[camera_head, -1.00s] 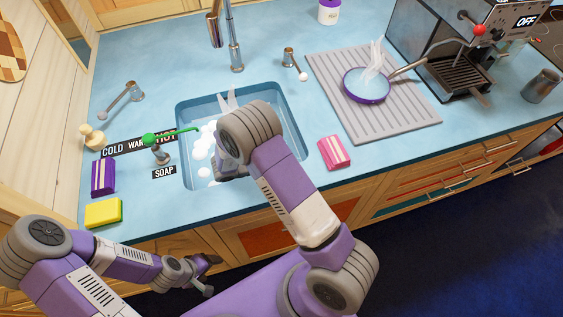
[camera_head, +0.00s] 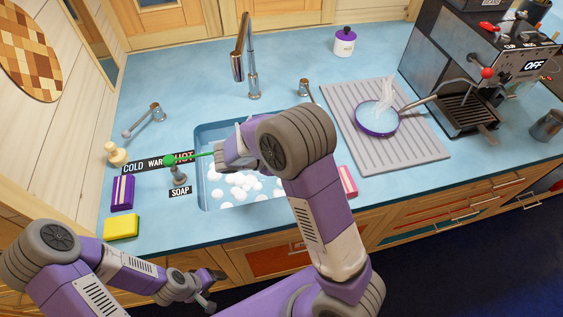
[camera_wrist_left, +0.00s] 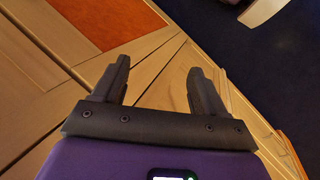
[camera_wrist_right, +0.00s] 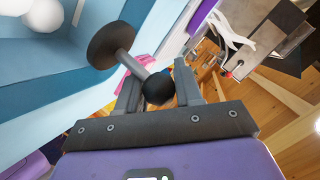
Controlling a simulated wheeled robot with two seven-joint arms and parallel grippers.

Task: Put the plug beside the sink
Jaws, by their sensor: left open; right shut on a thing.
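The plug (camera_wrist_right: 111,44) shows in the right wrist view as a dark disc with a grey stem and a dark round knob. My right gripper (camera_wrist_right: 157,80) is shut on the knob end, and the disc points out to the upper left. In the head view my right gripper (camera_head: 232,155) is over the blue sink (camera_head: 202,150), partly hidden by my own wrist; the plug cannot be made out there. White foam balls lie in the sink. My left gripper (camera_head: 214,284) is low in front of the cabinets; the left wrist view shows it open and empty (camera_wrist_left: 160,75).
Left of the sink stand a soap dispenser (camera_head: 178,177), a purple block (camera_head: 122,192) and a yellow sponge (camera_head: 121,226). Right of it are a pink block (camera_head: 347,181) and a ribbed drainer (camera_head: 400,150) with a pan (camera_head: 377,119). The tap (camera_head: 250,60) stands behind. The counter's back left is fairly clear.

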